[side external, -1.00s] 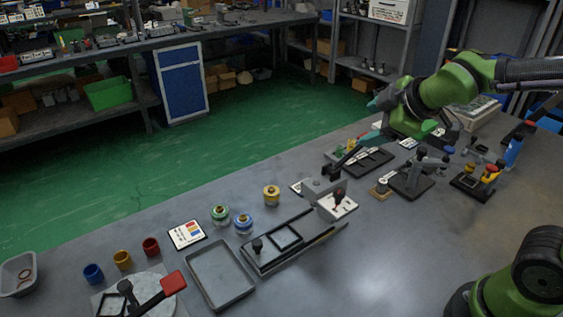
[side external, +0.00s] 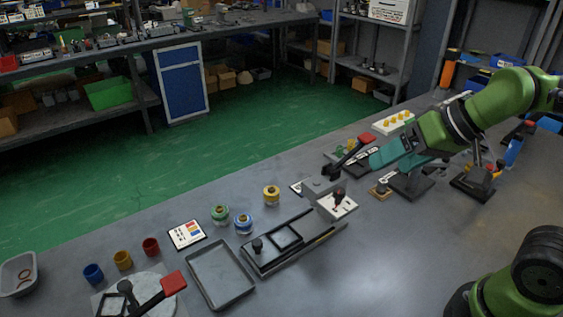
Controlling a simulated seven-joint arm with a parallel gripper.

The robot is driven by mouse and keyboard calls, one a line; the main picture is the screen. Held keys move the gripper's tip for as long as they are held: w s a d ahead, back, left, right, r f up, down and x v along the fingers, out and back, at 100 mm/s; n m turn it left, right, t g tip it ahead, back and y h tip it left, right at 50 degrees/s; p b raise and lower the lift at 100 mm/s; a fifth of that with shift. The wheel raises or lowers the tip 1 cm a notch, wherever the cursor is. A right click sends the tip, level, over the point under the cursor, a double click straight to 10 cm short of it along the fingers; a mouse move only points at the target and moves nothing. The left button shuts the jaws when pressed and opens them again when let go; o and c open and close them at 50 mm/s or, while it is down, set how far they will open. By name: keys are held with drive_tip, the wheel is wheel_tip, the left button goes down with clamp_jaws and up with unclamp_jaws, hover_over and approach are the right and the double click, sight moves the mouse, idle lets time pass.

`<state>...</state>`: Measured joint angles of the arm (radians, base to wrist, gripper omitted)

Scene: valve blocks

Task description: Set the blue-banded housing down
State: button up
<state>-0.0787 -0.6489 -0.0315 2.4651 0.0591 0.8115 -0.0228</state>
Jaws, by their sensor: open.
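The blue-banded housing (side external: 243,225) stands upright on the grey table, with a brass-coloured top. A green-banded housing (side external: 219,215) stands just left of it, and a yellow-banded housing (side external: 271,196) stands to its right and farther back. My gripper (side external: 380,158) has teal parts and is well to the right of the housings, over the fixtures at the right. Its fingertips are small and hard to make out against the black fixture. It is open, and I see nothing held in it.
An empty grey tray (side external: 246,293) lies in front of the housings, beside a black slide fixture (side external: 262,262). A red-handled lever (side external: 350,154) stands near my gripper.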

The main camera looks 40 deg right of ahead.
drive_tip(key=w+a+f+n+y, duration=0.1)
drive_tip(key=w+a+f+n, duration=0.1)
drive_tip(key=w+a, duration=0.35)
drive_tip(key=n, duration=0.3)
approach(246, 221)
drive_tip(key=shift+w+a+f+n+t+h, duration=0.15)
drive_tip(key=shift+a+f+n+t+h, duration=0.15)
drive_tip(key=shift+a+f+t+h, duration=0.65)
drive_tip(key=shift+x, duration=4.1)
drive_tip(key=shift+f, duration=0.1)
drive_tip(key=c, duration=1.3)
